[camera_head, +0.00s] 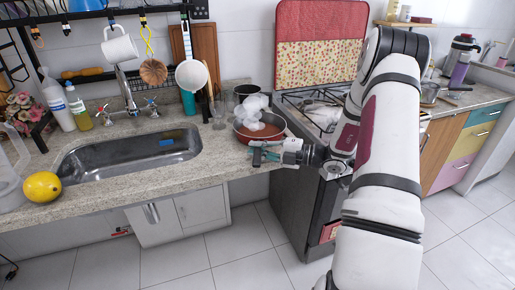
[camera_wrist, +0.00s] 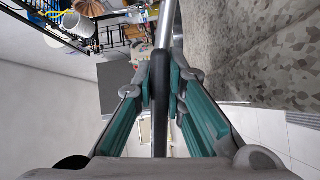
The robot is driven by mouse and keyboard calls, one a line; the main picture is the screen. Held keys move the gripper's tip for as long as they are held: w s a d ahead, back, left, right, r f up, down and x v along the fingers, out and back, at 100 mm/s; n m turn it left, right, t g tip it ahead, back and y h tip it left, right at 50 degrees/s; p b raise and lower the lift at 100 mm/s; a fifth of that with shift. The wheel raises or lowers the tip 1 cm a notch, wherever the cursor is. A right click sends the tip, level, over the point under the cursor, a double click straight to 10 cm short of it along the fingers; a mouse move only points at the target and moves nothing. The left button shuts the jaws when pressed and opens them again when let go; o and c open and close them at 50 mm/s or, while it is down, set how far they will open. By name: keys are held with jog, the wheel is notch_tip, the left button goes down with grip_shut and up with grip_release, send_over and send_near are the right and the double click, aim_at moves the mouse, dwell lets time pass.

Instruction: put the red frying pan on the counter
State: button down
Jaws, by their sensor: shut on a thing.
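The red frying pan (camera_head: 282,126) is at the counter's right end, between the sink and the stove. A white crumpled or cloudy mass (camera_head: 251,112) is in it and hides much of its inside. My gripper (camera_head: 258,155) is at the pan's near side, by the counter's front edge. In the wrist view, its teal fingers (camera_wrist: 161,85) are closed on a thin handle, silver above (camera_wrist: 165,30) and dark below (camera_wrist: 159,132). The pan's bowl is not clear in that view. I cannot tell whether the pan touches the counter (camera_head: 222,165).
The sink (camera_head: 125,155) lies left of the pan. A dark cup (camera_head: 246,92) and a glass (camera_head: 218,115) stand behind it. The stove (camera_head: 315,100) is on the right. A yellow fruit (camera_head: 42,186) sits at far left. Counter between sink and pan is partly bare.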

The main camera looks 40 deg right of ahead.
jog(key=c, duration=1.6)
grip_release()
jog(key=shift+c, duration=0.2)
jog(key=shift+s+d+r, duration=0.1)
jog(key=shift+s+d, duration=0.05)
jog(key=v, duration=1.1)
jog(key=shift+s+d, duration=0.2)
jog(key=shift+s, duration=0.05)
